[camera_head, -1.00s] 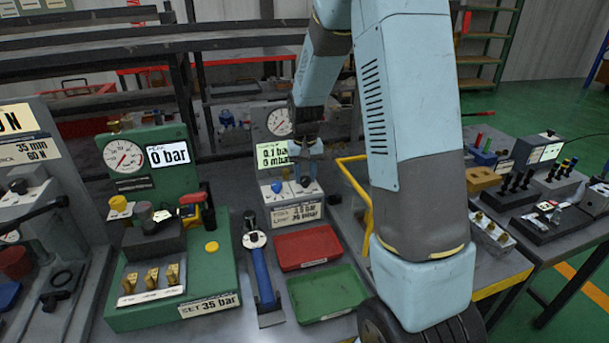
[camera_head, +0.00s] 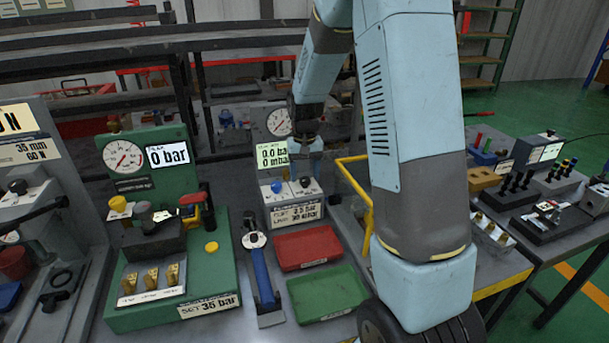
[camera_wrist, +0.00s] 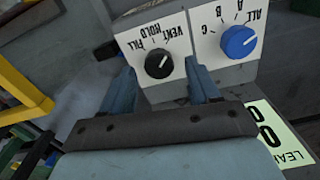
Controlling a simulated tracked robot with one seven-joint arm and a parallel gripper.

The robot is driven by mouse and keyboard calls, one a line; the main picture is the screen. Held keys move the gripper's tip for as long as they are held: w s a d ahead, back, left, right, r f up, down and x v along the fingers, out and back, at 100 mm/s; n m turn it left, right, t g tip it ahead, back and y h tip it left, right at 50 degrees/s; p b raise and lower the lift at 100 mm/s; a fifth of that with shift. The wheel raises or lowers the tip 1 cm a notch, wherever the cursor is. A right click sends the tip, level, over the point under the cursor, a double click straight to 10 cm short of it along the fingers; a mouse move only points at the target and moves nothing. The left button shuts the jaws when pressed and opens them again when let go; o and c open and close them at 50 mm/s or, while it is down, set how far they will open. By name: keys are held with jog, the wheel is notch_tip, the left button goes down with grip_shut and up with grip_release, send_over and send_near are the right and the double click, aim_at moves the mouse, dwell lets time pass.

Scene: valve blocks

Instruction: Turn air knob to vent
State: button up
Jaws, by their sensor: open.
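The air knob is the black knob (camera_wrist: 158,64) on a white plate marked FILL, HOLD and VENT, upside down in the wrist view. Its white mark points up and right, toward the VENT label. In the head view, this dark knob (camera_head: 305,181) sits on the right of the small grey unit (camera_head: 294,213). My gripper (camera_wrist: 159,68) is open, its two fingers on either side of the knob in the picture, apart from it. In the head view my gripper (camera_head: 306,153) hangs above the unit.
A blue knob (camera_wrist: 238,42) marked ALL, A, B, C stands beside the black one. The unit's display (camera_head: 272,158) reads 0.0 bar, with a round gauge (camera_head: 280,122) behind. A red tray (camera_head: 306,250), a green tray (camera_head: 328,296) and a yellow rail (camera_head: 360,195) are near.

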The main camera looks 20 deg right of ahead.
aim_at(305, 178)
notch_tip(305, 178, up, 13)
dwell(0.4)
